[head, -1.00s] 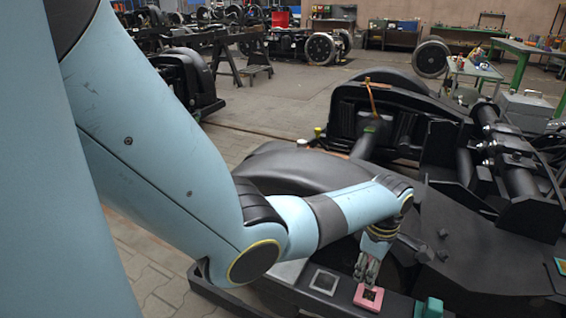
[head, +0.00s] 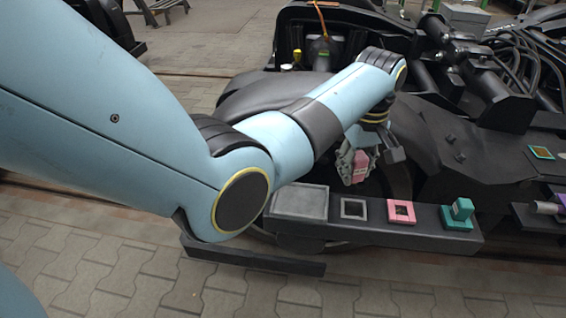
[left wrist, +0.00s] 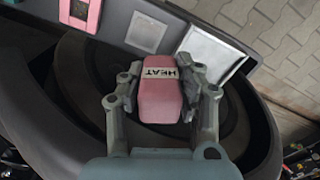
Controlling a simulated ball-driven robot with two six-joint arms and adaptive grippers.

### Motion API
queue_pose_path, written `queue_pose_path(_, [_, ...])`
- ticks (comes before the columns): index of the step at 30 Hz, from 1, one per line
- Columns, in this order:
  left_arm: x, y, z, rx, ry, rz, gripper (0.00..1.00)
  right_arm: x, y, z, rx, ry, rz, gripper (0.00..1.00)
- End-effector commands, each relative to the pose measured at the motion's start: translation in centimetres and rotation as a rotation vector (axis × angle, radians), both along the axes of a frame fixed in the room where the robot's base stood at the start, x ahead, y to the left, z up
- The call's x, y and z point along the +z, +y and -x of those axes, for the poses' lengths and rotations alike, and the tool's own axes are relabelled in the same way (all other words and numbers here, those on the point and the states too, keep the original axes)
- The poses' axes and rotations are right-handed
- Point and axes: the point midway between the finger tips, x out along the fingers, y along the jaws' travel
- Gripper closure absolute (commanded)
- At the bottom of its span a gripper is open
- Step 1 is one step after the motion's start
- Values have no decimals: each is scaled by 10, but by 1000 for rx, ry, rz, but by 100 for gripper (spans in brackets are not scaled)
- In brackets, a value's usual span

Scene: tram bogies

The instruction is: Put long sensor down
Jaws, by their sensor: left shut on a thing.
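My left gripper (head: 357,164) is shut on a pink block (head: 361,165), above the dark wheel area just behind the ledge. In the left wrist view the gripper (left wrist: 160,85) grips the pink block (left wrist: 160,99) from both sides, and its white label reads "HEAT". A pink square holder (head: 401,211) on the ledge has an open, empty-looking middle; its edge shows in the left wrist view (left wrist: 84,24). My right gripper is not in view.
The dark ledge (head: 330,232) carries a grey shallow tray (head: 300,202), a grey square frame (head: 353,209) and a teal holder with a teal piece (head: 460,212). A purple-and-white item (head: 547,208) lies at the far right. Black bogie parts stand behind.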

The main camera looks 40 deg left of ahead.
Motion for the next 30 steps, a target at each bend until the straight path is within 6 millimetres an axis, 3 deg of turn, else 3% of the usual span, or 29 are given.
queue_pose_path(4, [-15, 16, 6, 2, 5, -6, 100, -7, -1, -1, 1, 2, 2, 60])
queue_pose_path(15, [-66, 93, 41, 2, 5, -6, 100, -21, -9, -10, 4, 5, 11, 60])
queue_pose_path(23, [-79, 105, 46, 1, 2, -2, 100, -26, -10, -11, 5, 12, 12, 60])
queue_pose_path(30, [-114, 105, 47, 1, 5, -3, 100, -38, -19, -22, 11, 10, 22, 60])
